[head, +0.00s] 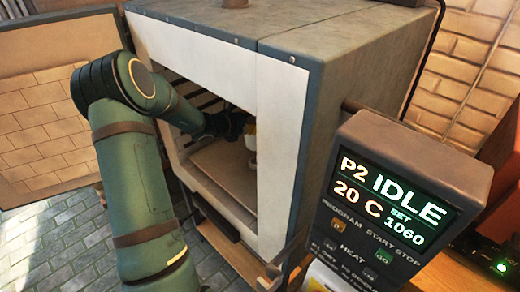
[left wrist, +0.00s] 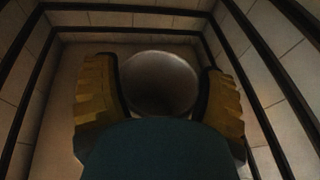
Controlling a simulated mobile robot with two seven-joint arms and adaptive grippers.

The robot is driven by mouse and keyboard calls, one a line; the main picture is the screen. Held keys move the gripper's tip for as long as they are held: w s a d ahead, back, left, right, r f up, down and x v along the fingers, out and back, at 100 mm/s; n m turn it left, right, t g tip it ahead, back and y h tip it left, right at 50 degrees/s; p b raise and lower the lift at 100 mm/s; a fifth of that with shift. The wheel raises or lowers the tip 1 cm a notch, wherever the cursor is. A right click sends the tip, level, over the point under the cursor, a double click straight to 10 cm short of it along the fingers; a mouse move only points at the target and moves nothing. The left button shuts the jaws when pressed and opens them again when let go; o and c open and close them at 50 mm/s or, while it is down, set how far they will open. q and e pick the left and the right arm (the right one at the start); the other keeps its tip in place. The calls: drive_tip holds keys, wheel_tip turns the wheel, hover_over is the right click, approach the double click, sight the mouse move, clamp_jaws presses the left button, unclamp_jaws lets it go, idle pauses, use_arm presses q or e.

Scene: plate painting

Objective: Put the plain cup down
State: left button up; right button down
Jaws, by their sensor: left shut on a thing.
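My left arm reaches through the open front of the kiln (head: 300,70). My left gripper (head: 240,124) is inside the chamber, and its yellow finger pads show in the left wrist view (left wrist: 160,82). It is shut on the plain cup (left wrist: 158,65), with one pad on each side of it. The cup looks pale grey, with its round mouth facing the wrist camera. In the head view only a small pale part of the cup (head: 251,141) shows. It is over the kiln shelf (head: 222,168); I cannot tell whether it touches. My right gripper is not in view.
Dark bars line the brick chamber walls around the gripper. The kiln door (head: 50,110) stands open at the left. A control box (head: 400,200) at the right reads IDLE and 20 C. The visible shelf around the cup is bare.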

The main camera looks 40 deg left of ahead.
sight(248, 141)
use_arm(q)
wheel_tip(248, 141, down, 8)
drive_tip(key=shift+r+b, duration=0.1)
drive_tip(key=shift+b, duration=0.8)
drive_tip(key=shift+r, duration=0.15)
drive_tip(key=o, duration=1.2)
drive_tip(key=shift+s+a, duration=0.15)
drive_tip(key=shift+s, duration=0.15)
drive_tip(key=shift+p+v, duration=1.1)
drive_tip(key=shift+v, duration=4.65)
